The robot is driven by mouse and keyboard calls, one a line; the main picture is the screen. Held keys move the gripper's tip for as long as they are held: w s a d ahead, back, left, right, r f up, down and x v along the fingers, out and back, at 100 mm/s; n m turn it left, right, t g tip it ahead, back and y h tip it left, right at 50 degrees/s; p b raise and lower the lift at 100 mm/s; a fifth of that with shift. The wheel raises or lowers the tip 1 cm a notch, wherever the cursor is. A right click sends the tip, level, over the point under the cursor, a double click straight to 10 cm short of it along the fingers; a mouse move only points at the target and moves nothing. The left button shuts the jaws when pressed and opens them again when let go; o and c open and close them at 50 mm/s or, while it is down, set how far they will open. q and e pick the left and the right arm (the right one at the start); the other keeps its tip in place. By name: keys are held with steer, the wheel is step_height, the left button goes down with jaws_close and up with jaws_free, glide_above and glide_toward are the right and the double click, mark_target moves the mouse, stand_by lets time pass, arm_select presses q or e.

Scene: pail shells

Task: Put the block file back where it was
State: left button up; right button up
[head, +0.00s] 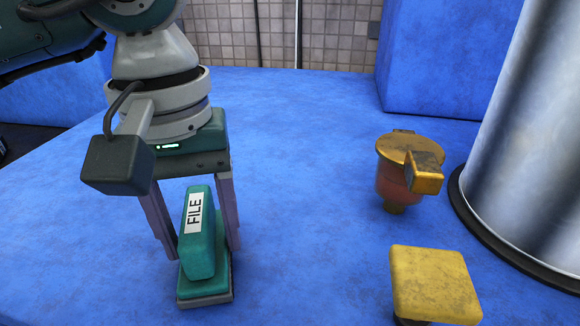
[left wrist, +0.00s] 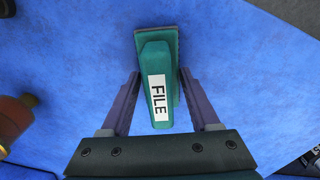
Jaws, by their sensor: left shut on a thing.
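The block file (head: 198,232) has a teal body with a white FILE label and a flat grey-edged base. It is near the front of the blue surface (head: 300,200), left of centre. My left gripper (head: 205,250) points down over it, shut on it with one finger on each side. In the left wrist view the file (left wrist: 157,60) lies between the two fingers of the gripper (left wrist: 160,76). Whether its base touches the surface or hangs just above it I cannot tell. My right gripper is not in view.
A reddish pot with a brass lid (head: 400,165) stands to the right. A worn yellow block-topped thing (head: 433,283) is at the front right. A large metal cylinder (head: 530,130) stands at the right edge. A blue block (head: 440,60) is behind. The middle is clear.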

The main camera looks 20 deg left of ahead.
mark_target(193, 213)
arm_select(q)
steer(key=o, duration=1.3)
step_height(193, 213, up, 12)
steer(key=shift+s+r+p, duration=0.1)
steer(key=shift+p, duration=0.4)
